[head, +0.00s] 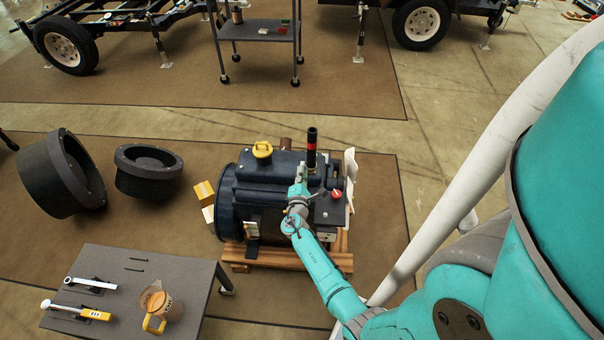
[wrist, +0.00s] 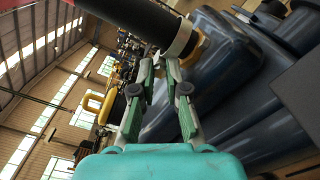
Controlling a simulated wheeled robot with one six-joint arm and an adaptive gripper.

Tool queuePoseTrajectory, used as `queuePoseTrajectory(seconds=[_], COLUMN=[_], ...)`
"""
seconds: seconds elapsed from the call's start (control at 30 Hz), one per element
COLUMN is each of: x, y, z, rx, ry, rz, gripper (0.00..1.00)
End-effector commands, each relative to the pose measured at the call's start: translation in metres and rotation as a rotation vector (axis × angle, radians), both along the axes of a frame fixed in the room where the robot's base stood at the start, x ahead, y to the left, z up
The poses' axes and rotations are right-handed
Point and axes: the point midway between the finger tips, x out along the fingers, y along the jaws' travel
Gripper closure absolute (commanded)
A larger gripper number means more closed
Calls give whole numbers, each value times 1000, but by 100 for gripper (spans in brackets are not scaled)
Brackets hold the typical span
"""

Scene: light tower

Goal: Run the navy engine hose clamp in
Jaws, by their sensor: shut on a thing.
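The navy engine (head: 262,190) sits on a wooden pallet, with a black hose (head: 312,140) carrying a red band rising from its top. In the wrist view the hose (wrist: 140,20) crosses the top, and a pale clamp band (wrist: 181,37) goes around its end. A brass-coloured fitting (wrist: 198,47) shows beside the band. My gripper (wrist: 160,64) has its fingertips close together right below the band, shut on a small part of the clamp that the tips mostly hide. In the head view my gripper (head: 300,180) is at the engine top, beside the hose base.
A yellow cap (head: 262,149) and a red knob (head: 337,194) are on the engine. A grey cart (head: 150,275) at lower left holds tools and a jug (head: 158,306). Two dark round parts (head: 62,175) stand on the floor at left. A shelf trolley (head: 257,32) is behind.

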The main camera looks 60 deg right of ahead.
Motion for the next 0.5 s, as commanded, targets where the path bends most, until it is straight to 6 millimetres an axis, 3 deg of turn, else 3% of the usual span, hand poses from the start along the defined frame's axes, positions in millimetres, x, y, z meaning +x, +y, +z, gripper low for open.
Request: queuePoseTrajectory(seconds=[0.5], x=[-1], y=[1], z=[-3], rx=[109], ry=[-256], rz=[1], gripper=[100])
